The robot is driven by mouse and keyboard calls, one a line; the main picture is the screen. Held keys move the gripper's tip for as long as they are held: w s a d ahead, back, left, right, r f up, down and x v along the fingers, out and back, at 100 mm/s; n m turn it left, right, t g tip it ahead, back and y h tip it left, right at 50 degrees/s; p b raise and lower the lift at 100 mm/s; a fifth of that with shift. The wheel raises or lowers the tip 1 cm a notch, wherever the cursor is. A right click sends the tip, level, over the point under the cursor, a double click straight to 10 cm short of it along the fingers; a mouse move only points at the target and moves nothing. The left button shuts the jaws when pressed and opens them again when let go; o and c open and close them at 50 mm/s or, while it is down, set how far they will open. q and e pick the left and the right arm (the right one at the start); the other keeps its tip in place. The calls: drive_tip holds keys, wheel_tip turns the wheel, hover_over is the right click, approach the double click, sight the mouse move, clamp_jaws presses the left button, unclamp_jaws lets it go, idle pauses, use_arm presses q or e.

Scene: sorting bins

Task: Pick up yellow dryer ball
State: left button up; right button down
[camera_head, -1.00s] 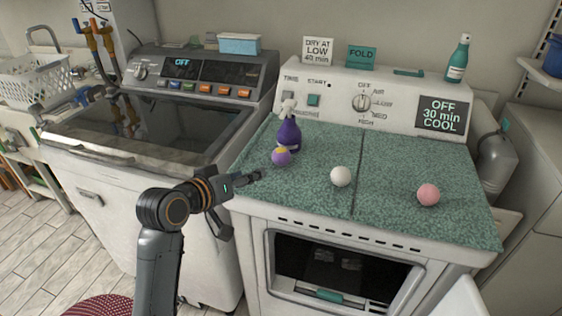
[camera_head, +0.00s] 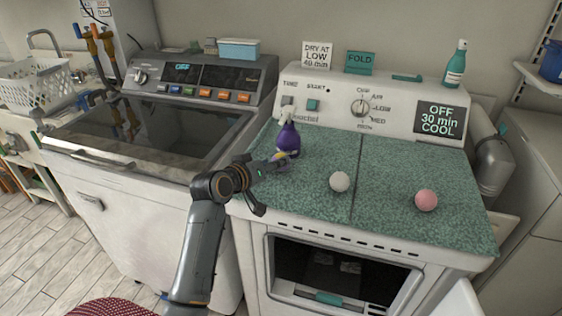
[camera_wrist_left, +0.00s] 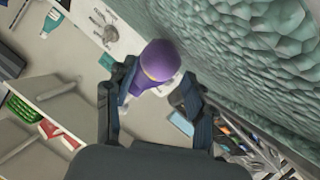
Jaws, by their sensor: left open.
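A white ball (camera_head: 340,182) and a pink ball (camera_head: 427,200) rest farther right.
A purple spray bottle (camera_head: 288,140) stands close behind the ball. The dryer's control panel (camera_head: 330,98) rises at the back. A washer (camera_head: 150,135) stands to the left. The green top (camera_head: 385,170) is clear between the white and pink balls.

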use_arm(q)
drive_tip(key=shift+x, duration=1.3)
drive_tip(key=c, duration=0.8)
drive_tip(key=shift+r, duration=0.45)
wheel_tip(320, 180, up, 2)
drive_tip(key=shift+r+b, duration=0.25)
drive_tip(key=shift+b, duration=0.25)
drive_tip(key=s+r, duration=0.3)
drive_tip(key=s, duration=0.1)
drive_tip(key=s+r, duration=0.3)
drive_tip(key=s, duration=0.2)
drive_tip(key=s+a+r+b, duration=0.1)
drive_tip(key=s+r, duration=0.2)
drive_tip(key=s, duration=0.2)
drive_tip(key=shift+r, duration=0.3)
